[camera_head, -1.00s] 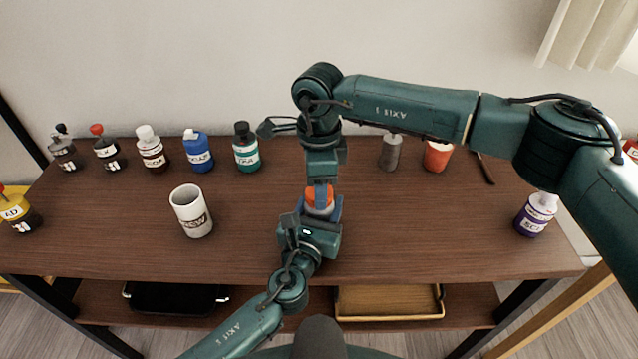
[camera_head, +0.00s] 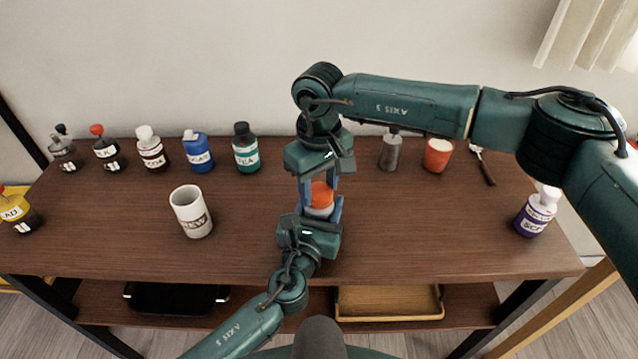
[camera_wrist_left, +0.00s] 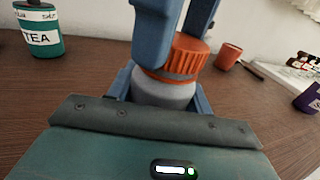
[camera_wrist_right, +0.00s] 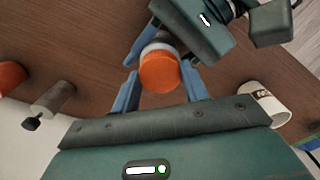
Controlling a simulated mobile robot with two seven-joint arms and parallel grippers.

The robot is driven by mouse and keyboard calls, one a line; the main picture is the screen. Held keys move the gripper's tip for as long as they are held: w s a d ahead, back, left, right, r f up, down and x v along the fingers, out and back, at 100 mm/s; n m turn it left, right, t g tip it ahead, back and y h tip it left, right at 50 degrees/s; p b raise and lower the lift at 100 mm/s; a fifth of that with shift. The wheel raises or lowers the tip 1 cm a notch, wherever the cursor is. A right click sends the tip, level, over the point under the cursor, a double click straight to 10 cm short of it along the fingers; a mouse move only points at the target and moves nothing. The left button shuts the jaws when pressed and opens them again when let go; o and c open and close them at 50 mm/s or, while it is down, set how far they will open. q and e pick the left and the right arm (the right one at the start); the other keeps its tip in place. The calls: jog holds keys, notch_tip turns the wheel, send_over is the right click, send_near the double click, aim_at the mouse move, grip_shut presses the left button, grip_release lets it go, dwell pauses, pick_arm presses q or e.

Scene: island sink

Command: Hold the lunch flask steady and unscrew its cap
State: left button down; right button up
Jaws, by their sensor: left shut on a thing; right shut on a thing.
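The lunch flask (camera_head: 318,211) stands upright on the wooden table, with a pale body and an orange cap (camera_head: 320,193). In the left wrist view the cap (camera_wrist_left: 187,57) is ridged, with a thin grey band below it above the body (camera_wrist_left: 165,93). My left gripper (camera_head: 321,212) is shut on the flask body from the near side, one blue finger on each side. My right gripper (camera_head: 319,186) comes from above and is shut on the cap. The right wrist view shows the cap top (camera_wrist_right: 159,71) between its fingers. The fingers partly hide the flask.
A white mug (camera_head: 191,212) stands to the left. Several labelled bottles, including a teal one (camera_head: 246,150), line the back left. A grey bottle (camera_head: 391,152), an orange cup (camera_head: 437,155) and a purple bottle (camera_head: 537,212) stand to the right. The table front is mostly clear.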

aim_at(319, 191)
jog(key=shift+n, duration=0.6)
jog(key=shift+r, duration=0.25)
jog(key=shift+r, duration=0.9)
jog(key=shift+r, duration=2)
pick_arm(q)
jog(key=c, duration=0.5)
grip_release()
